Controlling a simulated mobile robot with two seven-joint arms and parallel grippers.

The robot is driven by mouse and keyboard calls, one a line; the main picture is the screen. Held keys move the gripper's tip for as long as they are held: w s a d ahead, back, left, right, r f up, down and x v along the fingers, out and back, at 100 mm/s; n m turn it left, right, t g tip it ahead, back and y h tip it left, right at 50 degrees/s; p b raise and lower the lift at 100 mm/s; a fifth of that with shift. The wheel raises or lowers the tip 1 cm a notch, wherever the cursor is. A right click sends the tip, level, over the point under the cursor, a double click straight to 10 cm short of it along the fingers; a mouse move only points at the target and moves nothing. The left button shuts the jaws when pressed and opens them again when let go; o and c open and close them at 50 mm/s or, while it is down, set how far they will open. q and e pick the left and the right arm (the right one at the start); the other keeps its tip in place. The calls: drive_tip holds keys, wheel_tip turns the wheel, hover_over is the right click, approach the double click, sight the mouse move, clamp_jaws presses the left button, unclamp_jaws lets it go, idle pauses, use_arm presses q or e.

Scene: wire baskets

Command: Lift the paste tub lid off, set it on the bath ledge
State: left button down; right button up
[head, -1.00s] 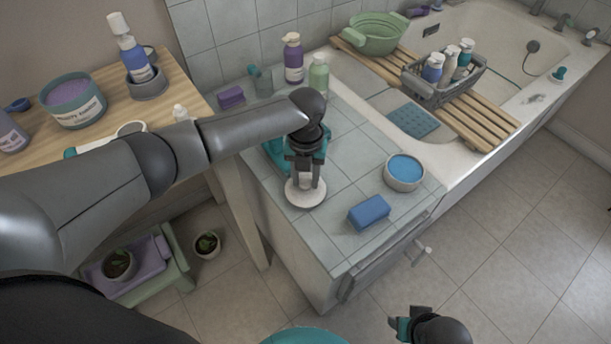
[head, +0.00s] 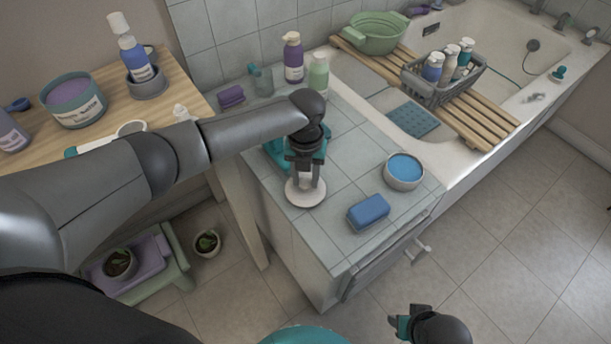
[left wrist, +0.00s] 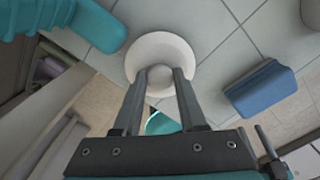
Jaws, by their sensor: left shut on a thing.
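My left gripper (head: 305,180) is shut on the knob of a round white lid (head: 304,194). The lid is level, at the tiled ledge surface (head: 345,160) near its front left edge; I cannot tell if it fully rests there. In the left wrist view the two fingers (left wrist: 160,78) pinch the knob, and the lid's white disc (left wrist: 141,57) shows around it over the tiles. An open round tub with blue content (head: 404,172) stands apart to the right on the ledge, and looks like the paste tub. Part of my right gripper (head: 400,325) shows at the bottom edge.
A blue block (head: 368,212) lies between lid and ledge front, also seen in the left wrist view (left wrist: 261,91). A teal object (head: 275,155) is behind my gripper. Purple (head: 293,60) and green (head: 318,75) bottles stand at the back.

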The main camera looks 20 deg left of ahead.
use_arm(q)
drive_tip(key=shift+f, duration=0.45)
idle(0.3)
drive_tip(key=shift+c, duration=1.9)
unclamp_jaws()
